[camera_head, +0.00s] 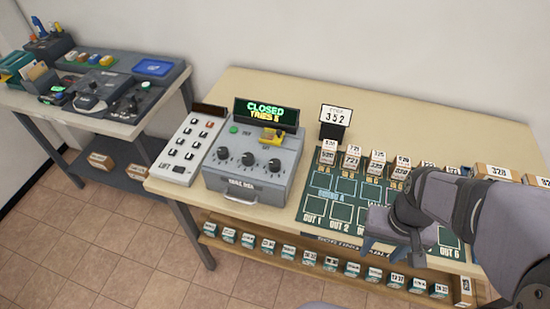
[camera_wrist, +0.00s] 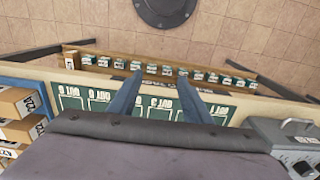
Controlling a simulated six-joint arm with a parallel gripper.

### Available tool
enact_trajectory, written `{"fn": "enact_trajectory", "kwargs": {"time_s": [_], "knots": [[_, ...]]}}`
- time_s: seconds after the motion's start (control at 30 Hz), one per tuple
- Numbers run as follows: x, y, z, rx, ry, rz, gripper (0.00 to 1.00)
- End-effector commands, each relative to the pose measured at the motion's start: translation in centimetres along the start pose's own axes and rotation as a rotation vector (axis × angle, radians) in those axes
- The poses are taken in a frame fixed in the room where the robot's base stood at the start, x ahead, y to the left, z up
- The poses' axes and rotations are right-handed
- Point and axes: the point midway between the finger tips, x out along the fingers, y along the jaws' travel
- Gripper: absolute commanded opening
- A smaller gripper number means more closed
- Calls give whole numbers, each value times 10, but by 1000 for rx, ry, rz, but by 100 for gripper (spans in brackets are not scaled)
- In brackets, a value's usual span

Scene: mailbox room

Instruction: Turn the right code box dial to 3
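The grey code box (camera_head: 252,165) stands on the beige table, with three black dials in a row on its sloped front. The right dial (camera_head: 274,165) is the one nearest the sorting mat; its setting is too small to read. The box display (camera_head: 266,113) reads "CLOSED" and "TRIES" with a digit I cannot read surely. My gripper (camera_head: 395,250) is over the front of the green mat, to the right of the box and apart from it. In the wrist view its two blue fingers (camera_wrist: 166,98) are spread with nothing between them. Part of the box (camera_wrist: 290,135) shows at the right edge there.
Small labelled boxes line the mat's back and a lower shelf (camera_head: 290,249). A white keypad panel (camera_head: 187,147) lies left of the code box. A second table (camera_head: 120,128) stands at left.

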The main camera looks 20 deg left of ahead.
Motion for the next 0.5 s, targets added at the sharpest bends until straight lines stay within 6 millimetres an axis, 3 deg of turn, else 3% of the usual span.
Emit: {"fn": "enact_trajectory", "kwargs": {"time_s": [0.17,0.27,0.5], "knots": [[-33,-36,-52,-9,1,0,44],[-52,-68,-84,-10,0,0,44],[-88,-166,-140,-8,-3,1,44]]}}
